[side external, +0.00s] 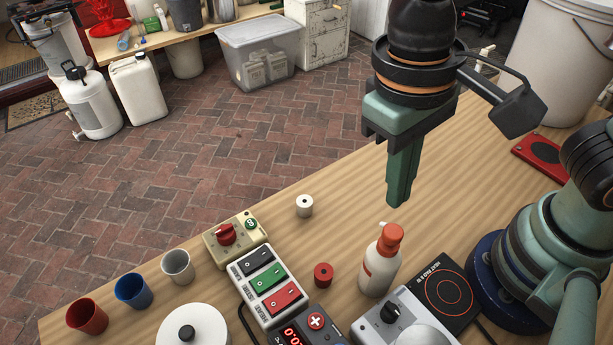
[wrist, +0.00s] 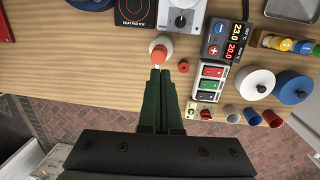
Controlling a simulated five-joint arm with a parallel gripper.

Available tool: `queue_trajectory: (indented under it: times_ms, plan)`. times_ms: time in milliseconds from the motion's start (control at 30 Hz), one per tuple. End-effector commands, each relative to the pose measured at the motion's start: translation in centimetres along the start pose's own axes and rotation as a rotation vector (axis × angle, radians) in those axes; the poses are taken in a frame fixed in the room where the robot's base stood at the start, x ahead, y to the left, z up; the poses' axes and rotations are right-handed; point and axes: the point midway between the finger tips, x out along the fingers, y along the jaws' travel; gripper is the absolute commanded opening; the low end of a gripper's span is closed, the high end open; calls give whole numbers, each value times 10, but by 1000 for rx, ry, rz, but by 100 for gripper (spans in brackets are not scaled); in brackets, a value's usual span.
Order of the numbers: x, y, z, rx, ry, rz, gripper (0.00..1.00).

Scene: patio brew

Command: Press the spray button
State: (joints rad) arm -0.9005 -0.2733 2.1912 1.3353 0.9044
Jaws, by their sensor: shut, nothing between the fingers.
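A white spray bottle (side external: 379,270) with an orange-red top (side external: 391,233) and a small white nozzle stands upright on the wooden table. In the wrist view its orange top (wrist: 159,52) is just beyond my fingertips. My gripper (side external: 397,204) points down with its fingers together and empty. In the side view its tips are a little above the bottle's top, with a gap between them. The closed fingers also show in the wrist view (wrist: 160,72). Whether the tips are directly over the top or slightly to one side is hard to tell.
A switch box (side external: 264,283) with black, green and red rockers, a small red cylinder (side external: 323,275) and a beige box with a red knob (side external: 230,240) are left of the bottle. A hot plate (side external: 443,293) and grey knob unit (side external: 395,318) are right and in front.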

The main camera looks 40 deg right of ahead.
Motion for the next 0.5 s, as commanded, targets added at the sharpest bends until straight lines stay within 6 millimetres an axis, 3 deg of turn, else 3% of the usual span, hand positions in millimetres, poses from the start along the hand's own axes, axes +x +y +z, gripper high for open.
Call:
queue_trajectory:
  times_ms: [200,500]
  plan:
    - [39,1,0,0,-4,4,0]
    - [62,1,-1,0,-1,1,0]
